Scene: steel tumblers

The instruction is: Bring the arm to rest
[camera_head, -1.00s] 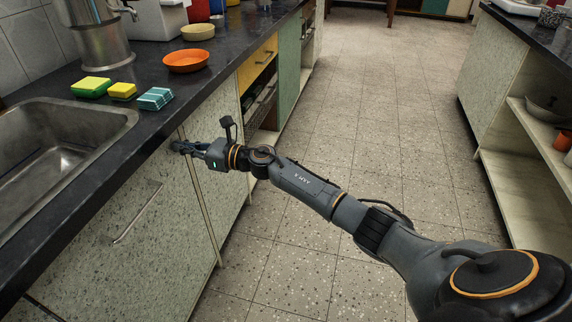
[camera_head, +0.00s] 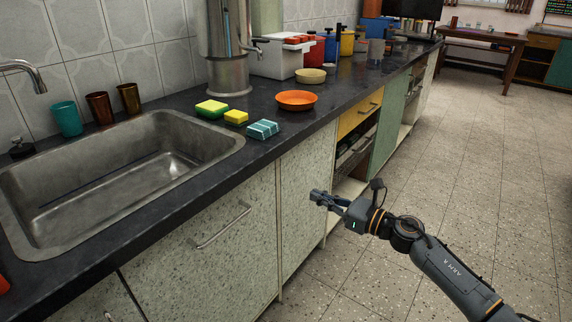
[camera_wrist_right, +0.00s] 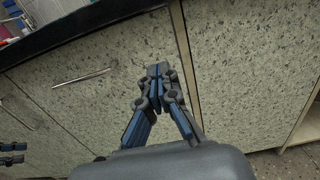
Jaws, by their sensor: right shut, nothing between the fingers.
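My right arm reaches in from the lower right of the head view. Its gripper (camera_head: 325,199) is shut and empty, in front of the speckled cabinet doors below the counter edge. In the right wrist view the shut fingers (camera_wrist_right: 158,80) show before the speckled door (camera_wrist_right: 235,70); whether they touch it I cannot tell. My left gripper does not show in the head view. At the left edge of the right wrist view a dark finger-like part shows, too little to identify.
The dark counter (camera_head: 262,155) holds a steel sink (camera_head: 215,140), sponges (camera_head: 211,108), an orange bowl (camera_head: 296,99) and a steel urn (camera_head: 228,75). Cups (camera_head: 67,118) stand behind the sink. A door handle (camera_head: 222,227) juts out. Open tiled floor (camera_head: 470,170) lies to the right.

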